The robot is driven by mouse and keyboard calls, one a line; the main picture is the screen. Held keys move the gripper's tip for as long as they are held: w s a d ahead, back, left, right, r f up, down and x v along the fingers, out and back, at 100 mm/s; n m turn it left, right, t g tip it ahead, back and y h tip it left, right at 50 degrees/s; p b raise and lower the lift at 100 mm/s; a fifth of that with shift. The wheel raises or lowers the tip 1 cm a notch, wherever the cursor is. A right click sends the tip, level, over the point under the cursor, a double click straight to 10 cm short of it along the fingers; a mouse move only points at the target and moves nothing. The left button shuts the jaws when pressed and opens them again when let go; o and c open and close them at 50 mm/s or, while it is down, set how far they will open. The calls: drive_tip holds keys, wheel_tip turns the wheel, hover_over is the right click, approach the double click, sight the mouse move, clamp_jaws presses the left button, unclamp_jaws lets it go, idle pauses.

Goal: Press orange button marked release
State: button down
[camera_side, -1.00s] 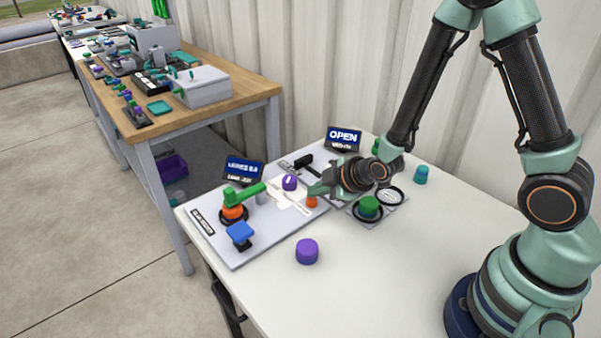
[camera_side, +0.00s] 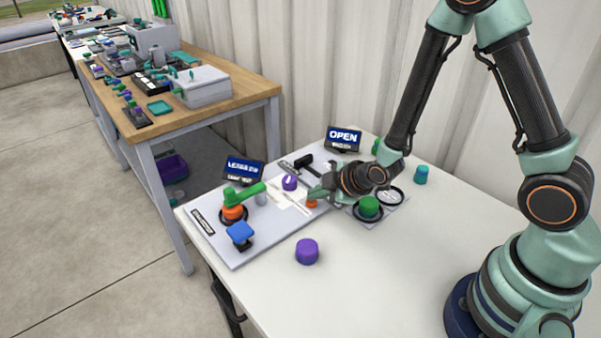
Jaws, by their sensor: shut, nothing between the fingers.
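The orange button (camera_side: 311,204) stands on the right part of the grey panel (camera_side: 252,248). My gripper (camera_side: 314,194) is shut and empty, its tips pointing left and down, right over the orange button. The tips appear to touch the button's top, and they hide part of it. Only a low orange band shows below them. Any marking on the button is too small to read.
A green lever on an orange base (camera_side: 233,212), a blue knob (camera_side: 239,232) and a purple knob (camera_side: 289,182) stand on the panel. A green knob (camera_side: 368,207) sits below my wrist. A loose purple cap (camera_side: 307,251) is in front, with clear table right of it.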

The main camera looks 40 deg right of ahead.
drive_tip(key=shift+r, duration=0.9)
drive_tip(key=shift+r, duration=2.45)
drive_tip(key=shift+r, duration=0.1)
wheel_tip(320, 180, up, 10)
drive_tip(key=f+m+g, duration=0.1)
drive_tip(key=m+g, duration=0.1)
drive_tip(key=m, duration=0.4)
hover_over(316, 203)
drive_tip(key=s+d, duration=0.2)
drive_tip(key=s, duration=0.2)
drive_tip(key=s+d+r+m+g, duration=0.1)
drive_tip(key=s+r+m, duration=0.4)
drive_tip(key=s, duration=0.5)
drive_tip(key=shift+d+r+g+h, duration=0.2)
drive_tip(key=shift+r+g+h, duration=0.15)
drive_tip(key=shift+r, duration=0.55)
